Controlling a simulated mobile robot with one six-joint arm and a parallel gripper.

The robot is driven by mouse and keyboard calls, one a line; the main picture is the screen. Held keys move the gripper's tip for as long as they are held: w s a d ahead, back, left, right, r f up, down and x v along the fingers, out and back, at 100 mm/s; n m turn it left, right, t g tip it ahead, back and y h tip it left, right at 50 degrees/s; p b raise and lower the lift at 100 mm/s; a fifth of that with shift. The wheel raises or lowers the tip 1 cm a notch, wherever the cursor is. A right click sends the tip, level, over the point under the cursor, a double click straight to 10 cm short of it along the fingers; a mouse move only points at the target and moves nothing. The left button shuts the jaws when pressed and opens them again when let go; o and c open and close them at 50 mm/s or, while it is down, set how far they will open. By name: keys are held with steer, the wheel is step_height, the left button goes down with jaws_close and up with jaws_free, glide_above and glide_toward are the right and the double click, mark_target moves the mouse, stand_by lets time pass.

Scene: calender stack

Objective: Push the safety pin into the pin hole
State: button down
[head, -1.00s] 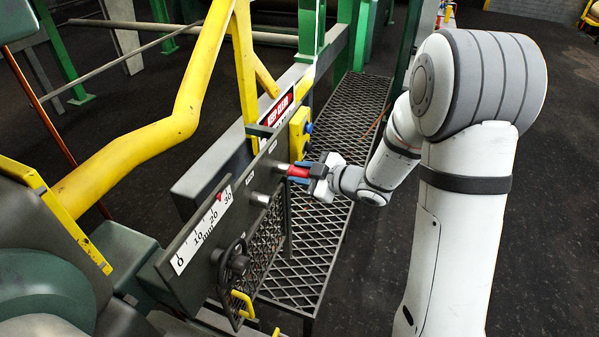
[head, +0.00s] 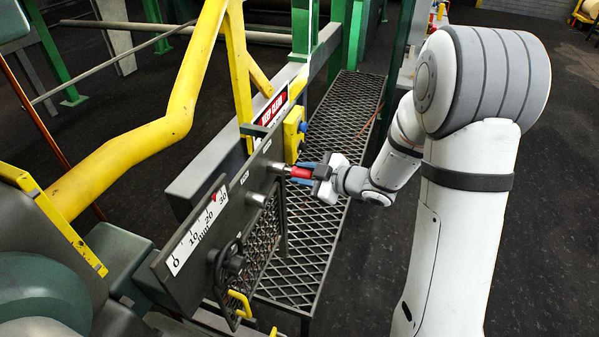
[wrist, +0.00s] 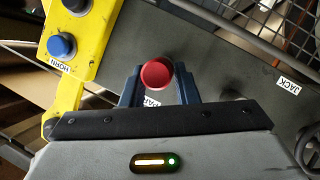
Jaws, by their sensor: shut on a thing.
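The safety pin's red handle (head: 301,173) shows in the head view between the blue fingers of my gripper (head: 305,169). My gripper is shut on it. A silvery part (head: 281,169) lies between the red handle and the dark side panel, in line with the handle; I cannot tell how much is pin shaft and how much is socket. In the wrist view the round red end (wrist: 157,74) sits between the fingertips and hides the pin hole. A label (wrist: 152,102) beginning "PA" is partly covered there.
A lower silvery stub (head: 256,198) projects from the dark panel (head: 232,195). A yellow button box (wrist: 78,38) with a blue HORN button is close to the left finger. A JACK label (wrist: 288,85) is at right. A black handwheel (head: 228,265) and mesh walkway (head: 320,235) are nearby.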

steer(key=shift+s+d, duration=0.2)
steer(key=shift+d, duration=0.45)
steer(key=shift+s+d, duration=0.25)
steer(key=shift+d, duration=0.35)
steer(key=shift+s+d, duration=0.2)
steer(key=shift+d, duration=0.45)
